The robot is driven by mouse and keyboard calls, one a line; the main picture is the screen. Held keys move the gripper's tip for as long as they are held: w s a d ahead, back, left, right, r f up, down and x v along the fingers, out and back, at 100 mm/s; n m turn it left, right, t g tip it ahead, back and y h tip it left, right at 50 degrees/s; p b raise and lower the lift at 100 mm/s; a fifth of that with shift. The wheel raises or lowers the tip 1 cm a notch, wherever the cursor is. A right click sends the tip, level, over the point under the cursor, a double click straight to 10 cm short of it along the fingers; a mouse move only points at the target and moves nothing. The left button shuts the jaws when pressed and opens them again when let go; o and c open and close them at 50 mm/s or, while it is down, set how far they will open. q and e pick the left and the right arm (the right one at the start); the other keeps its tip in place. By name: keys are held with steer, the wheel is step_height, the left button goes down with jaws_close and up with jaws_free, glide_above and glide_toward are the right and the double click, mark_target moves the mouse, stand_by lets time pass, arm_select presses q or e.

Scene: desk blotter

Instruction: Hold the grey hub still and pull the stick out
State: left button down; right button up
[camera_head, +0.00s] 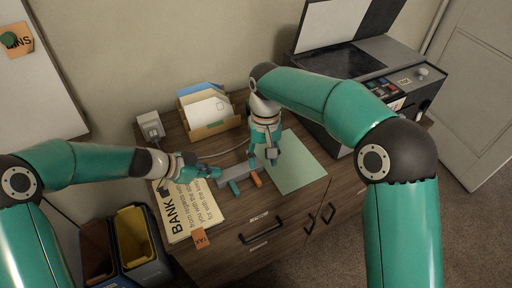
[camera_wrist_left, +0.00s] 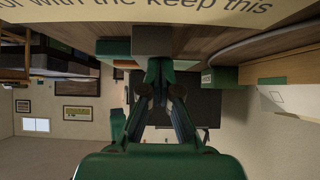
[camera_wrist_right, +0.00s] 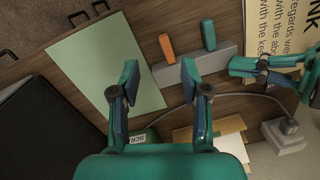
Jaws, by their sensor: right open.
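The grey hub (camera_head: 238,172) lies on the wooden desk. An orange stick (camera_head: 257,180) and a teal stick (camera_head: 234,187) stick out of its front side; both also show in the right wrist view, orange (camera_wrist_right: 167,48) and teal (camera_wrist_right: 208,35). My left gripper (camera_head: 216,172) is at the hub's left end. Its fingertips (camera_wrist_left: 161,68) are close together beside the hub (camera_wrist_left: 152,40); whether they clasp it is unclear. My right gripper (camera_head: 268,155) is open and empty above the hub's right part. In its own view, the fingers (camera_wrist_right: 160,82) hang apart behind the hub.
A bank paper (camera_head: 190,215) lies left of the hub and a pale green sheet (camera_head: 297,165) lies right. A letter tray (camera_head: 213,128), a white charger (camera_head: 150,128) and a cable are behind. A printer (camera_head: 370,75) stands at back right.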

mark_target(256, 177)
steer(key=f+n, duration=0.1)
steer(key=f, duration=0.2)
steer(key=w+a+f+n, duration=0.1)
steer(key=f, duration=0.2)
steer(key=f+n+t, duration=0.1)
steer(key=f, duration=0.3)
steer(key=shift+w+a+n, duration=0.2)
steer(key=shift+a+n, duration=0.1)
steer(key=shift+a, duration=0.05)
jaws_close()
